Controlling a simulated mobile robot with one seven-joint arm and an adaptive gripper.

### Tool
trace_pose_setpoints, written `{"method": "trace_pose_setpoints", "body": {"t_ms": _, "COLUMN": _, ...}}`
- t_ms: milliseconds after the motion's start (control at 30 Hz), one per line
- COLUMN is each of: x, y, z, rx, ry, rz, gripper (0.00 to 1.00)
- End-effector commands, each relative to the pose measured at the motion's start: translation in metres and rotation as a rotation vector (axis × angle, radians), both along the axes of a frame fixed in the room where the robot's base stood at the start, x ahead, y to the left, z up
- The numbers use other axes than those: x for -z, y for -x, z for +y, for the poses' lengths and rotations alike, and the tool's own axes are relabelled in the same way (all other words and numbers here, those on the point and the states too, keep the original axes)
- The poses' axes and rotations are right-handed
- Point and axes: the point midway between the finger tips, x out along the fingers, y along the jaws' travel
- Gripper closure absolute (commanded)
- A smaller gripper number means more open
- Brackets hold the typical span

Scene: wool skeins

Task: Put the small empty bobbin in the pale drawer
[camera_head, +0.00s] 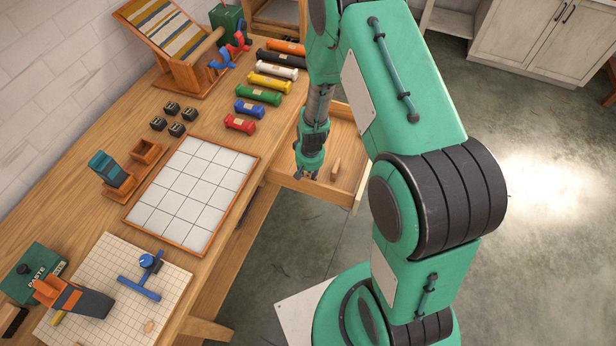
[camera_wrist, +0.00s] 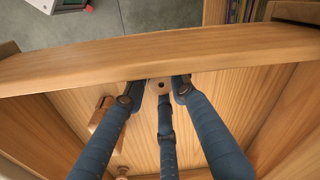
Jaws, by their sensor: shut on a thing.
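The open drawer (camera_head: 346,147) juts out from the bench, with a wooden floor and a pale front edge. My gripper (camera_head: 307,174) points down over its left part in the head view. In the wrist view, my gripper (camera_wrist: 161,88) has its three blue fingers closed around a small pale wooden bobbin (camera_wrist: 160,84), whose round end has a dark centre hole. The fingers partly hide the bobbin. It is close to a drawer wall (camera_wrist: 150,58); I cannot tell whether it touches the floor or wall. In the head view, the bobbin cannot be made out.
A wooden piece (camera_head: 335,170) lies in the drawer; one also shows in the wrist view (camera_wrist: 103,128). A gridded white tray (camera_head: 195,190) and several coloured skeins (camera_head: 258,95) occupy the bench. The drawer floor to the right of my fingers is clear.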

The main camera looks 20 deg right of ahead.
Motion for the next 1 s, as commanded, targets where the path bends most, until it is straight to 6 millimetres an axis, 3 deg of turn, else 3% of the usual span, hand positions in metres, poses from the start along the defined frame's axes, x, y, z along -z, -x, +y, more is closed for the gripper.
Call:
{"method": "trace_pose_setpoints", "body": {"t_ms": 400, "x": 0.0032, "y": -0.0005, "z": -0.0001, "rx": -0.001, "ry": 0.0, "rz": -0.001, "gripper": 0.85}}
{"method": "trace_pose_setpoints", "body": {"t_ms": 433, "x": 0.0025, "y": -0.0006, "z": -0.0001, "rx": -0.001, "ry": 0.0, "rz": -0.001, "gripper": 0.69}}
{"method": "trace_pose_setpoints", "body": {"t_ms": 500, "x": 0.0021, "y": -0.0005, "z": -0.0001, "rx": -0.001, "ry": 0.0, "rz": -0.001, "gripper": 0.56}}
{"method": "trace_pose_setpoints", "body": {"t_ms": 1000, "x": -0.0057, "y": -0.0011, "z": -0.0003, "rx": -0.001, "ry": 0.001, "rz": -0.003, "gripper": 0.56}}
